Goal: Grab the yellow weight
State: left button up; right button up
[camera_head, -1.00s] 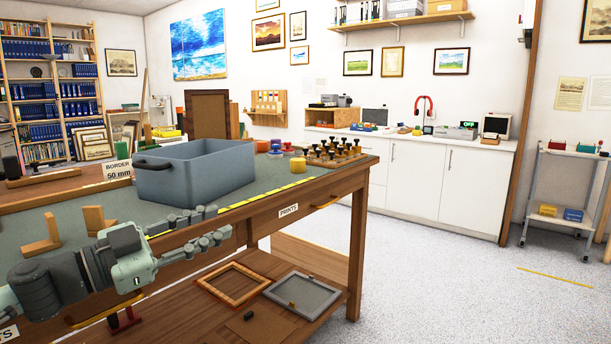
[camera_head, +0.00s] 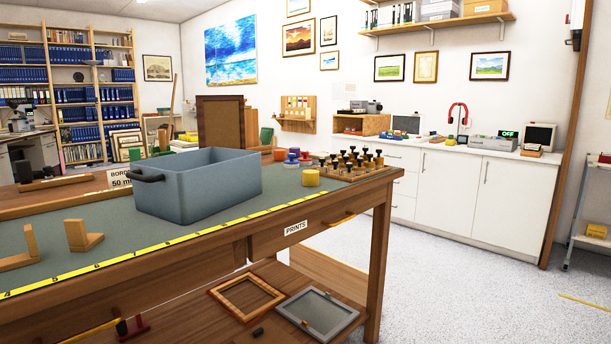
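A short yellow cylinder (camera_head: 310,177), which looks like the yellow weight, stands on the green mat of the workbench (camera_head: 364,190). It is right of the grey-blue bin (camera_head: 212,190) and just left of the wooden rack of dark knobs (camera_head: 345,172). Red, blue and orange round pieces (camera_head: 292,158) stand behind it. Neither of my grippers is in view, and nothing touches the yellow cylinder.
Wooden L-shaped blocks (camera_head: 85,236) stand on the mat at the left. A yellow measuring tape (camera_head: 190,235) runs along the front edge. Empty frames (camera_head: 247,297) lie on the lower shelf.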

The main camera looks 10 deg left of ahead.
aim_at(311, 177)
jog(key=i+l+u, duration=0.45)
jog(key=i+l, duration=0.55)
